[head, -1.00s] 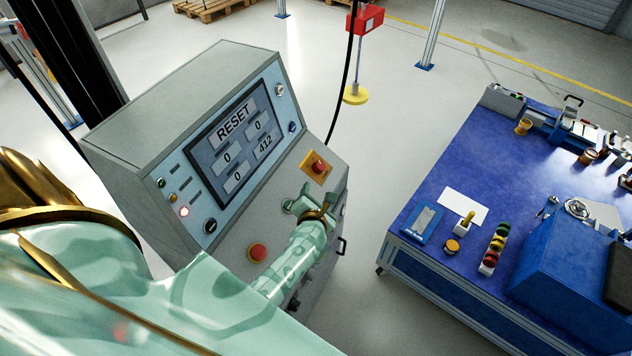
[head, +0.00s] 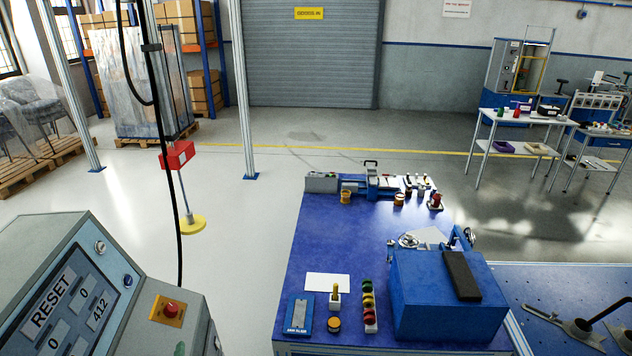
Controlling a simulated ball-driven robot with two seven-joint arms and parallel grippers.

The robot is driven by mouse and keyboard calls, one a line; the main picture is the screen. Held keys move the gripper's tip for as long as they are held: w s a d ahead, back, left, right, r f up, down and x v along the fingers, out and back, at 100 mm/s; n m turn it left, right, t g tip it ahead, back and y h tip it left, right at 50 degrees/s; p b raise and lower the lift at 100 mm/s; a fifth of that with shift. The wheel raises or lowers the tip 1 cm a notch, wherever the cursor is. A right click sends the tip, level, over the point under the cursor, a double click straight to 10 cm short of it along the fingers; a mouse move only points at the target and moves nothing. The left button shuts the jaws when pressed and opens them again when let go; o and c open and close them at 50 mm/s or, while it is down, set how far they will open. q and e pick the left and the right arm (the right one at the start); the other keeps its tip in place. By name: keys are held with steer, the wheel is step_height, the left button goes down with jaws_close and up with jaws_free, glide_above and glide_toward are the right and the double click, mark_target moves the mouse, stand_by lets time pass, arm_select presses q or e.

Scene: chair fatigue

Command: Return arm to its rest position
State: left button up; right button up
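Neither of my grippers shows in the head view now, and no part of my arms is in the picture. The grey control console (head: 40,235) stands at the lower left, partly cut off by the frame. Its screen (head: 68,305) reads RESET, with 0 values and 412. A red push button (head: 171,308) on a yellow plate sits on the console's sloped panel. The lower part of that panel is out of view.
A blue-topped workbench (head: 318,240) with a blue box (head: 440,300) and small tools stands at centre right. A black cable (head: 165,130) hangs at the left, near a red box on a yellow-footed stand (head: 192,224). The floor between console and bench is clear.

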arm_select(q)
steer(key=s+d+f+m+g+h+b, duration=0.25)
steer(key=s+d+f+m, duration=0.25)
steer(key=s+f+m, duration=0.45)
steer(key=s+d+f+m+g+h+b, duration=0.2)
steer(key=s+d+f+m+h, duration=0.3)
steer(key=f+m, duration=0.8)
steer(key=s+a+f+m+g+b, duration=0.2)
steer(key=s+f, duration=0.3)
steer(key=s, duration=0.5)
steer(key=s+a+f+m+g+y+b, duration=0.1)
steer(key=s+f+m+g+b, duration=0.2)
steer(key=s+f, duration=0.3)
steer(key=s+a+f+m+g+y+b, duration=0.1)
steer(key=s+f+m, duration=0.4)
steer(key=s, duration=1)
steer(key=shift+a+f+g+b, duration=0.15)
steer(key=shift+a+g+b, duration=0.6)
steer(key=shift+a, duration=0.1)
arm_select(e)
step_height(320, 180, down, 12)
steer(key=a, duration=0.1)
